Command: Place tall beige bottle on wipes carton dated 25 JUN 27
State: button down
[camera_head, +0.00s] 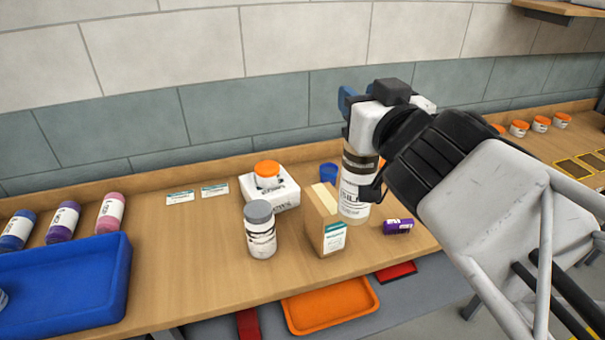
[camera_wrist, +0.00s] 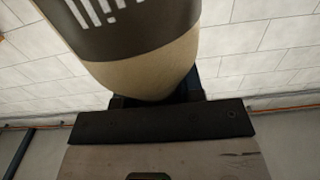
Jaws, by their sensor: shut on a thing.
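My gripper (camera_head: 362,148) is shut on the tall beige bottle (camera_head: 356,188), which has a dark band and a pale label. It is held roughly upright, just right of a brown carton (camera_head: 325,222) in the picture. In the wrist view the bottle (camera_wrist: 150,68) fills the upper middle, close to the jaws. The brown carton stands on the counter with a teal-and-white label on its front. A white carton (camera_head: 284,197) lies farther back, with an orange-lidded jar (camera_head: 267,175) on top. I cannot read a date on either carton.
A grey-lidded jar (camera_head: 260,230) stands left of the brown carton. A purple item (camera_head: 397,227) lies to its right, and a blue cup (camera_head: 329,174) is behind. A blue tray (camera_head: 75,285) is at left. The counter's left-middle is clear.

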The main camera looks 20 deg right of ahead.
jog(key=shift+f, duration=2.5)
jog(key=shift+w, duration=0.1)
jog(key=w+d+f, duration=0.1)
jog(key=w, duration=1.4)
jog(key=shift+w+d+f, duration=0.2)
jog(key=shift+w+d, duration=0.2)
jog(key=shift+f, duration=0.15)
jog(key=shift+f, duration=1.75)
jog(key=c, duration=0.7)
grip_release()
jog(key=shift+c, duration=0.2)
